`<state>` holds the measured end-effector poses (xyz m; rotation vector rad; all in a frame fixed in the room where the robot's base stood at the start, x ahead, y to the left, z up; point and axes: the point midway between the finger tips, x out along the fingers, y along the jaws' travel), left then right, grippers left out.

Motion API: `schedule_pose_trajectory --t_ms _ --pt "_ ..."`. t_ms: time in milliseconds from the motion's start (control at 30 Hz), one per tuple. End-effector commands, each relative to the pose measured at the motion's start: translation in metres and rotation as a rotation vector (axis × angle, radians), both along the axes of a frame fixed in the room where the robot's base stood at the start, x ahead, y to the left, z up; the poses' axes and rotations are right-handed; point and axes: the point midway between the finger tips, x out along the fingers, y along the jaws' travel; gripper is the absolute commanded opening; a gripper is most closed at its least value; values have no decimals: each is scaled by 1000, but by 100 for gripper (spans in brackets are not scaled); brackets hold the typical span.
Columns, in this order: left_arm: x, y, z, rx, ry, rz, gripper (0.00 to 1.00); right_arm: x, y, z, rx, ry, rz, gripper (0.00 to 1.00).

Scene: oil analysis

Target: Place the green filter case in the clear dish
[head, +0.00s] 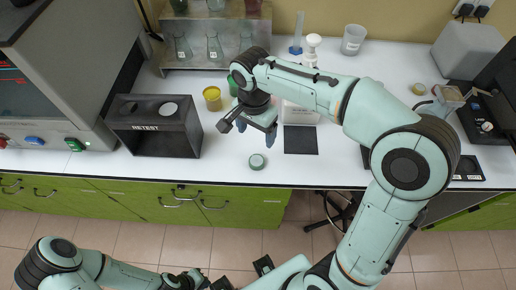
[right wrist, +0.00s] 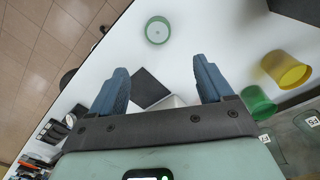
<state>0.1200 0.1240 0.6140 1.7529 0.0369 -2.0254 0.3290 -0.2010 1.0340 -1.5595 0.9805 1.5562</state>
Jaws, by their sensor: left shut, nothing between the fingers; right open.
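The green filter case (head: 257,161) is a small round piece with a green rim and pale centre. It lies flat on the white bench near the front edge. It also shows in the right wrist view (right wrist: 157,30), beyond and between my fingertips, apart from them. My right gripper (head: 247,130) is open and empty above the bench, behind the case in the head view. My left gripper (head: 205,283) is low at the bottom edge of the head view, shut and empty, away from the bench. I cannot make out the clear dish for certain; my right arm covers part of the bench.
A black RETEST box (head: 128,141) stands left of the case. A yellow cup (head: 212,98) and a green cup (right wrist: 258,102) stand behind. A dark square plate (head: 300,139) lies to the right. A clear beaker (head: 352,40) stands at the back. Bench around the case is bare.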

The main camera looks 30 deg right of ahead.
Motion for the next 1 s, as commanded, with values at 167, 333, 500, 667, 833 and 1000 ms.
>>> schedule_pose_trajectory --t_ms 167,333,500,667,833,1000 --pt "-3 0 -4 0 5 1 0 2 3 -15 31 -9 -59 80" --pt "-6 0 -10 0 9 0 0 1 3 -50 27 -6 -54 80" --pt "-8 0 -12 0 10 0 0 1 3 -72 28 -9 -53 80" --pt "-8 0 -12 0 9 0 0 0 3 -82 27 -9 -52 80" --pt "-8 0 -13 0 10 0 0 -5 5 -106 27 -7 -51 80" --pt "-9 0 -14 0 10 0 0 -5 5 -126 27 -9 -52 80"
